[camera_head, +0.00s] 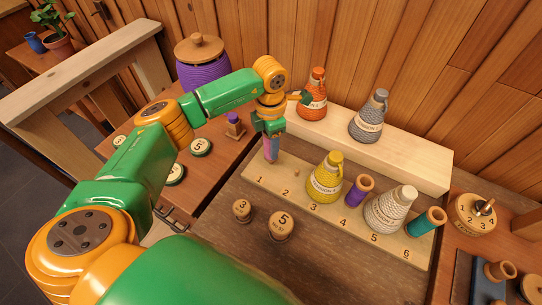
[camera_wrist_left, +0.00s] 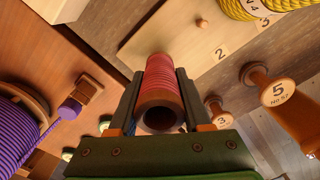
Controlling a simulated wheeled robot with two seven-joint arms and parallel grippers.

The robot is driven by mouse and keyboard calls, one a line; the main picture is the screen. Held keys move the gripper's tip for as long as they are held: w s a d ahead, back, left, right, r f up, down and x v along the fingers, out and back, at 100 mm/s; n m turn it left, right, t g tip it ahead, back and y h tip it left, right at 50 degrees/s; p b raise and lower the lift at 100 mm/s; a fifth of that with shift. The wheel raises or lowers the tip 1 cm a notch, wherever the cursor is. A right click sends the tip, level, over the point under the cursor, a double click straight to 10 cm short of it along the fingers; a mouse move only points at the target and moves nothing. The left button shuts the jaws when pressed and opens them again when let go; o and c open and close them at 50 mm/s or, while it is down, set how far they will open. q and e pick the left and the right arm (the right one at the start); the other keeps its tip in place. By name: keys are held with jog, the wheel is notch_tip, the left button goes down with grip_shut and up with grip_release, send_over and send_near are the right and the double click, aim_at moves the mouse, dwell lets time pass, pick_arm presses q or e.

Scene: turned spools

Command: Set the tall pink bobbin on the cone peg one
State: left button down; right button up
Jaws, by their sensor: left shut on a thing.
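My left gripper (camera_head: 269,135) is shut on the tall pink bobbin (camera_head: 271,152), which hangs roughly upright below the fingers. In the left wrist view the bobbin (camera_wrist_left: 164,75), wound in pinkish-red thread with an open tube end toward the camera, sits between the two dark fingers. The pale numbered peg board (camera_head: 335,222) lies under it, and the bobbin's lower end is over the board's left end, near label 1. Cone peg one is hidden, so I cannot tell whether the bobbin is around it or above it. My right gripper is out of view.
On the board stand a yellow cone (camera_head: 325,178), a purple bobbin (camera_head: 358,191), a grey-white cone (camera_head: 390,209) and a teal bobbin (camera_head: 427,221). Peg two (camera_head: 296,172) is bare. Behind, a pale block (camera_head: 420,160) bears orange (camera_head: 312,100) and grey (camera_head: 369,118) cones.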

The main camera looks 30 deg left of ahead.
pick_arm(q)
jog(key=shift+f+b, duration=0.7)
jog(key=shift+f, duration=0.25)
jog(key=shift+f+b, duration=0.6)
jog(key=shift+f, duration=0.05)
dwell(0.5)
jog(key=c, duration=0.6)
grip_release()
jog(key=shift+r, duration=0.1)
notch_tip(320, 180, up, 11)
jog(key=p, duration=0.8)
jog(key=shift+p, duration=0.3)
